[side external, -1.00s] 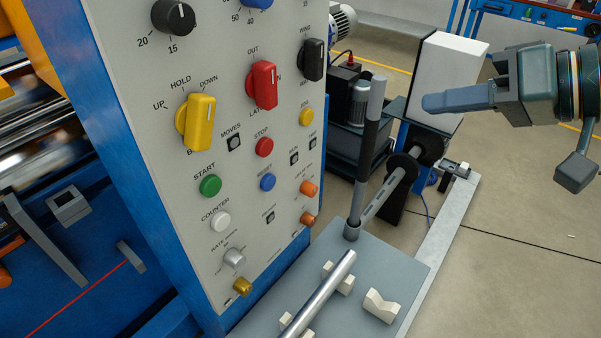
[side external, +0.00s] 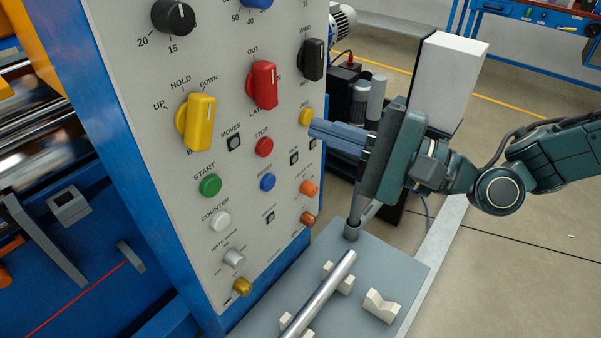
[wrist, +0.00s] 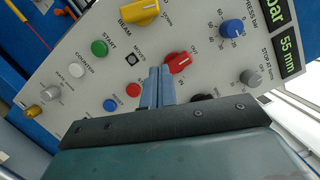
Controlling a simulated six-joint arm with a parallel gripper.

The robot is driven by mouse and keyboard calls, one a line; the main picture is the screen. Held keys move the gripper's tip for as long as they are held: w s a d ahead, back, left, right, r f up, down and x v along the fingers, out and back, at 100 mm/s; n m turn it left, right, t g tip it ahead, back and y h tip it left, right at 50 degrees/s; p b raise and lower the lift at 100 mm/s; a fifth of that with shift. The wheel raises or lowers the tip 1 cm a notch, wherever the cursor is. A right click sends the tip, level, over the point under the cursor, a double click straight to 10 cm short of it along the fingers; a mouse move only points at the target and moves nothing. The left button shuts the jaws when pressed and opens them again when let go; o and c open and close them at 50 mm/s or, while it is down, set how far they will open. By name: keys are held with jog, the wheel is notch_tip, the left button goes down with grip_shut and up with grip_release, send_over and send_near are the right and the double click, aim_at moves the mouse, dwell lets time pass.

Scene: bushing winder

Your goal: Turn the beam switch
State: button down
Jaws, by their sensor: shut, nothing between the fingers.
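The beam switch is a yellow knob with a raised bar handle (side external: 200,122) on the grey control panel, under the marks UP, HOLD and DOWN. Its bar stands close to upright in the side view; I cannot tell exactly which mark it points at. In the wrist view the yellow knob (wrist: 140,12) is at the top edge, partly cut off, beside the word BEAM. My gripper (side external: 314,130) is shut and empty, in front of the panel's right part and to the right of the yellow knob, apart from it. The shut fingertips also show in the wrist view (wrist: 160,73).
A red knob (side external: 263,86) and a black knob (side external: 312,60) are right of the yellow one. Green (side external: 210,185), red (side external: 264,147) and blue (side external: 267,181) buttons sit below. A metal rod (side external: 325,288) lies on light blocks on the grey table (side external: 395,262).

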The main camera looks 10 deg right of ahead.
aim_at(200, 122)
jog(key=shift+a, duration=0.1)
jog(key=shift+x, duration=4.75)
jog(key=shift+a+r, duration=0.1)
jog(key=shift+a, duration=0.2)
jog(key=shift+s+a+r, duration=0.35)
jog(key=shift+s+a, duration=0.2)
jog(key=shift+s+a+r, duration=0.3)
jog(key=shift+s+a, duration=0.25)
jog(key=shift+s, duration=0.05)
